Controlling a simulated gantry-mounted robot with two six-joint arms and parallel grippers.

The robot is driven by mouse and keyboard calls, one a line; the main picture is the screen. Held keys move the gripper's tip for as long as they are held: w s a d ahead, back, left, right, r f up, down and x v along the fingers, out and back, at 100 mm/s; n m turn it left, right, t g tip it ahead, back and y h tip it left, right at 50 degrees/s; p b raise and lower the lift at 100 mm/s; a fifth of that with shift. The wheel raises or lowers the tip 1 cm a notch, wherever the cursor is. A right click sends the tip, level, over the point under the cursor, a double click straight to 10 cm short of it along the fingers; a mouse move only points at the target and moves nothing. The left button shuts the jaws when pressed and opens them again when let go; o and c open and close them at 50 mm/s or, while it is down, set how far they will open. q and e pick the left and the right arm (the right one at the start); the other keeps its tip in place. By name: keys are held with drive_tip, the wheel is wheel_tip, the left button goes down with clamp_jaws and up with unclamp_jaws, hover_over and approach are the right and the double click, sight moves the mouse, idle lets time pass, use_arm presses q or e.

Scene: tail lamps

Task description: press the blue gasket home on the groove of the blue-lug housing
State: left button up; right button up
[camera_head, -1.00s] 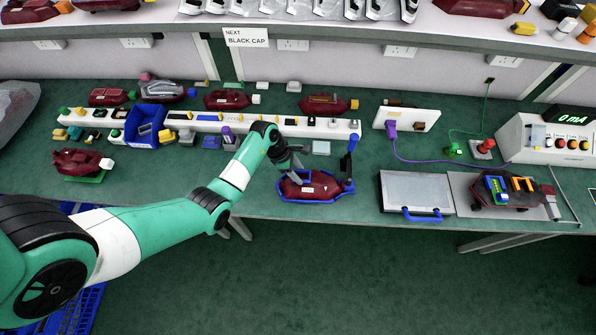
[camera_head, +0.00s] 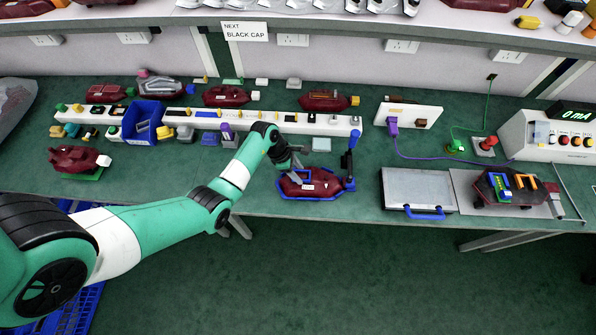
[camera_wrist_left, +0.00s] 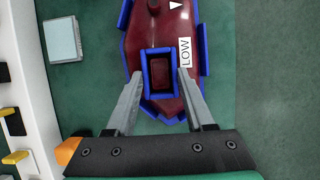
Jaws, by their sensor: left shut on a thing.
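The dark red housing (camera_head: 318,187) lies in a blue cradle (camera_head: 312,198) near the table's front edge. My left gripper (camera_head: 291,178) is over the left part of it. In the left wrist view, the blue gasket (camera_wrist_left: 160,96) is a rectangular ring between the two fingertips of my left gripper (camera_wrist_left: 161,74), which is shut on it. The gasket frames a raised rectangular part of the housing (camera_wrist_left: 168,28). I cannot tell whether it is fully seated. A "LOW" label is to its right. My right gripper is not in view.
A blue toggle lever (camera_head: 349,160) stands at the cradle's right. A grey panel with a blue handle (camera_head: 417,190) lies farther right. A white rack (camera_head: 300,123) runs behind, with a blue bin (camera_head: 143,120) at its left. The table left of the arm has free room.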

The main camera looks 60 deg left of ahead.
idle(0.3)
use_arm(q)
drive_tip(key=o, duration=1.3)
drive_tip(key=shift+o, duration=0.2)
drive_tip(key=p+v, duration=0.5)
drive_tip(key=v, duration=0.6)
drive_tip(key=shift+r, duration=0.3)
